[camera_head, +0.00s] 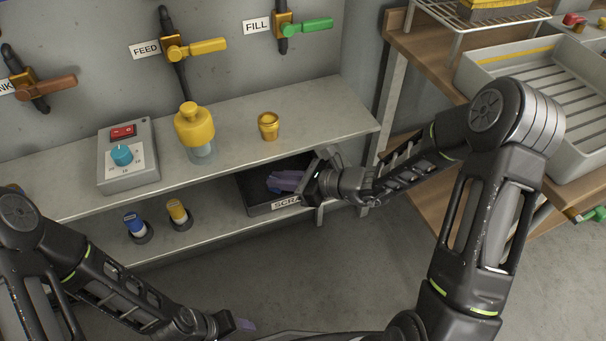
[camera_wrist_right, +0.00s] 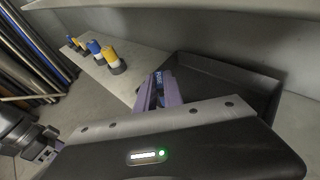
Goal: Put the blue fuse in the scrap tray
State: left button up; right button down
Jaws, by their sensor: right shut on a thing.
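My right gripper (camera_head: 287,181) is at the black scrap tray (camera_head: 246,196) on the lower shelf, its purple fingers over the tray. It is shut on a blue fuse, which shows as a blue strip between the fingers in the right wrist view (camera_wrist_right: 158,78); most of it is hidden. The tray also shows in that view (camera_wrist_right: 240,90), around and behind the fingers. Another blue fuse (camera_head: 133,222) stands upright in a dark holder on the lower shelf.
A yellow fuse (camera_head: 177,210) stands beside the standing blue one. The upper shelf (camera_head: 330,122) overhangs the tray and carries a control box (camera_head: 127,157), a yellow-topped bottle (camera_head: 195,130) and a brass cup (camera_head: 268,126). A grey bin (camera_head: 470,72) is at right.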

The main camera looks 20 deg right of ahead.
jog(key=w+d+f, duration=0.1)
jog(key=d, duration=0.1)
jog(key=w+d+f, duration=0.1)
jog(key=d, duration=0.1)
jog(key=w+d+f, duration=0.1)
jog(key=d, duration=0.1)
jog(key=shift+w+d+f, duration=0.1)
jog(key=shift+d+f, duration=0.15)
jog(key=shift+f, duration=0.15)
jog(key=shift+d, duration=0.1)
jog(key=shift+w+d+f+b, duration=0.2)
jog(key=shift+d+f+b, duration=0.05)
jog(key=shift+d+b, duration=0.05)
jog(key=shift+w+d+f, duration=0.25)
jog(key=shift+d+f, duration=0.25)
jog(key=shift+d, duration=0.05)
jog(key=shift+w+d+f, duration=0.25)
jog(key=shift+d+f, duration=0.25)
